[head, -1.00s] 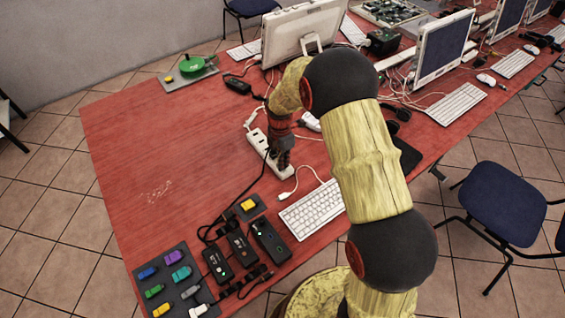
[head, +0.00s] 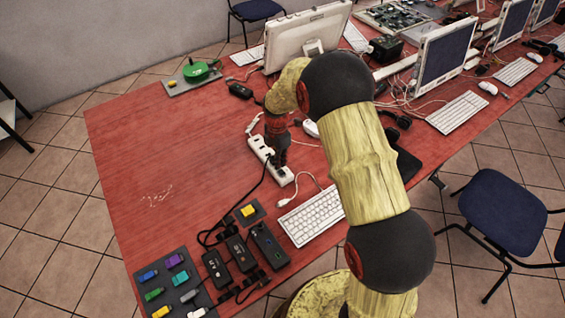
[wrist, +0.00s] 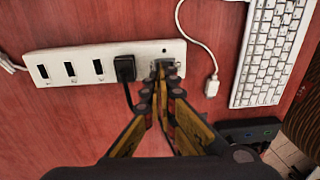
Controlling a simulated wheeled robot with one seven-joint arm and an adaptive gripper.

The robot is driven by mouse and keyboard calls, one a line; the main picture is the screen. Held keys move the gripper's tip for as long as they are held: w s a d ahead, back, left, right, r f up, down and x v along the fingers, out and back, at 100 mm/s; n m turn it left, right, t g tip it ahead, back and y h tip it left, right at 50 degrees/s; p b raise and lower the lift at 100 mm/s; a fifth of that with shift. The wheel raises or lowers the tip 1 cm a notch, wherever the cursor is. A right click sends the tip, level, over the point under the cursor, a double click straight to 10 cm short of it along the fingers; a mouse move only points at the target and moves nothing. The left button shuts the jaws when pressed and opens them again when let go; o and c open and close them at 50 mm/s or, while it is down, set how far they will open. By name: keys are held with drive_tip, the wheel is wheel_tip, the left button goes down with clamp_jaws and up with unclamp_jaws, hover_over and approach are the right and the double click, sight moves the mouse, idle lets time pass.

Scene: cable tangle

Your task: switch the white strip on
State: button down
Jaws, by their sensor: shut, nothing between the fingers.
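The white strip (head: 258,147) lies on the red table, running from upper left to lower right in the head view. In the wrist view the strip (wrist: 60,66) runs across the top, with several dark slots and a black plug (wrist: 125,68) in it. My gripper (wrist: 164,82) is shut and empty, with its fingertips over the strip's right end, just right of the plug. They appear to touch a dark part there, which they mostly cover. In the head view my gripper (head: 279,158) points down at the strip.
A white cable with a connector (wrist: 212,86) and a keyboard (wrist: 272,50) lie right of the strip. Black boxes (head: 216,268), a yellow-button pad (head: 249,211) and a tray of coloured pieces (head: 178,300) are at the front.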

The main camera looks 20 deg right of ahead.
wheel_tip(320, 180, up, 11)
drive_tip(key=w+p, duration=0.1)
drive_tip(key=p, duration=0.1)
drive_tip(key=shift+w+a+r, duration=0.2)
drive_tip(key=shift+w+a, duration=0.05)
drive_tip(key=shift+w, duration=0.15)
drive_tip(key=shift+g, duration=0.6)
drive_tip(key=s+f+b, duration=0.1)
drive_tip(key=f, duration=0.3)
drive_tip(key=s+f+b, duration=0.1)
drive_tip(key=f+b, duration=0.1)
drive_tip(key=f, duration=0.3)
drive_tip(key=s+d+f+b, duration=0.1)
drive_tip(key=f, duration=0.3)
drive_tip(key=shift+s+f+b, duration=0.15)
drive_tip(key=shift+b, duration=0.25)
